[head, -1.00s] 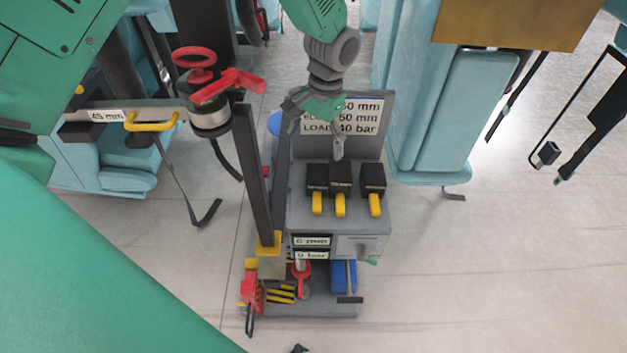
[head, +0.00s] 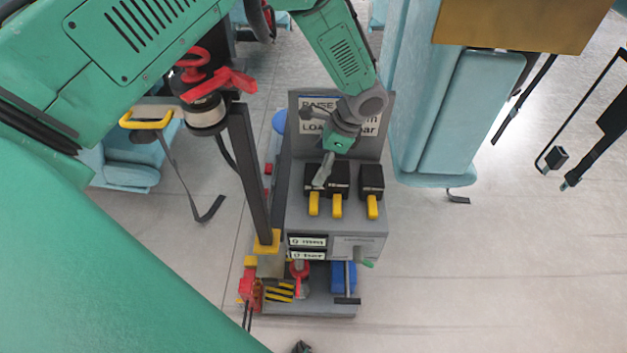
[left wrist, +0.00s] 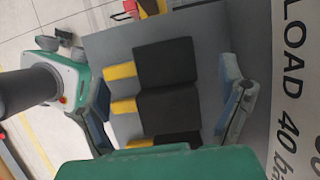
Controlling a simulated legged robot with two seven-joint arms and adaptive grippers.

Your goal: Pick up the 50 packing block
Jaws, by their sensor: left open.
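Three black blocks with yellow handles stand in a row on the grey cart's (head: 300,222) ledge: a left one (head: 314,204), a middle one (head: 337,206) and a right one (head: 372,207). The left and middle blocks sit close together; a gap separates the right one. I cannot read their markings, so I cannot tell which is the 50 block. My left gripper (head: 322,172) is open and empty above the left and middle blocks. In the left wrist view its fingers (left wrist: 166,108) stand apart on either side of the middle block (left wrist: 167,110). The right gripper does not show.
A sign board (head: 310,126) rises behind the blocks, partly hidden by my arm. A dark post (head: 250,175) with a red-handled part (head: 203,90) stands left of them. A blue padded column (head: 420,110) is at the right. The lower shelf holds red and blue items.

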